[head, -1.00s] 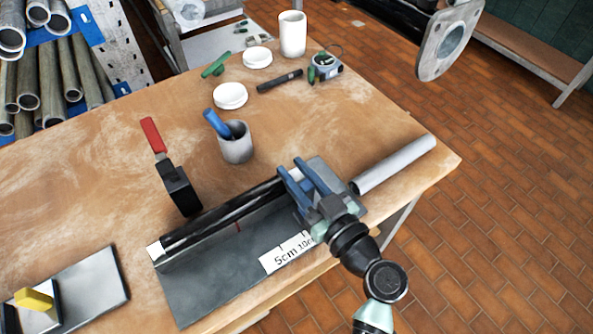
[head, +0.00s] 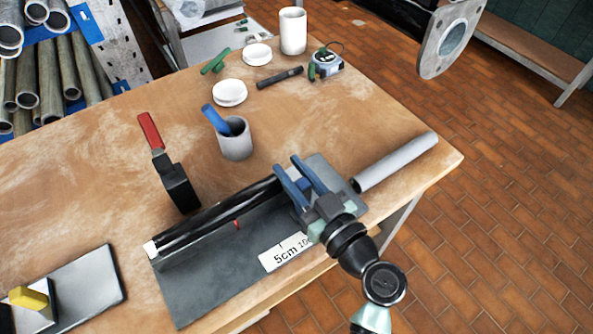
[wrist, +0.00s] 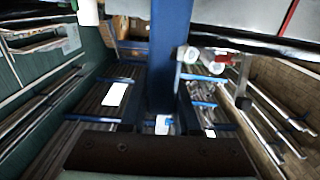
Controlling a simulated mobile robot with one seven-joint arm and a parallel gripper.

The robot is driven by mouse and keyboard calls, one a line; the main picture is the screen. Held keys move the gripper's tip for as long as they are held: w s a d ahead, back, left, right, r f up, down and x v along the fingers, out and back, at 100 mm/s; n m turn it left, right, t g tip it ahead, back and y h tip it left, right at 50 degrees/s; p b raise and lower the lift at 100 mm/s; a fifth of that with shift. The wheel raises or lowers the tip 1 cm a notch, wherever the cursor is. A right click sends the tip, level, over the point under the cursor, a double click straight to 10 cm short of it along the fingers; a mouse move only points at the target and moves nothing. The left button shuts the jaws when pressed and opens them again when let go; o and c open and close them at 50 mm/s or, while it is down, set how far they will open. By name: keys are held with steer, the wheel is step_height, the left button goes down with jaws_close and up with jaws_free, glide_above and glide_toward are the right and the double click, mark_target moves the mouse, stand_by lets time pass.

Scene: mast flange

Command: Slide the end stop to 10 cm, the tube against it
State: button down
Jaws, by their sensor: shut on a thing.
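A black tube (head: 215,216) with a white left end lies along the back of a grey jig base (head: 205,281) on the bench. A white scale label (head: 285,252) reading 5cm and a partly covered 10 is on the base's front, and a small red mark (head: 236,224) shows beside the tube. My gripper (head: 303,180), with blue fingers, is shut at the tube's right end, apparently on the end stop, which is mostly hidden. I cannot tell whether tube and stop touch. In the wrist view a blue finger (wrist: 170,60) fills the middle; the stop is unclear there.
A grey rod (head: 396,162) lies right of my gripper. Behind the jig stand a red-handled clamp (head: 165,165) and a grey cup (head: 236,143).

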steer(key=shift+s+a, duration=0.2)
steer(key=c, duration=0.6)
jaws_free()
steer(key=shift+c, duration=0.2)
steer(key=b+v, duration=0.2)
steer(key=v, duration=1.1)
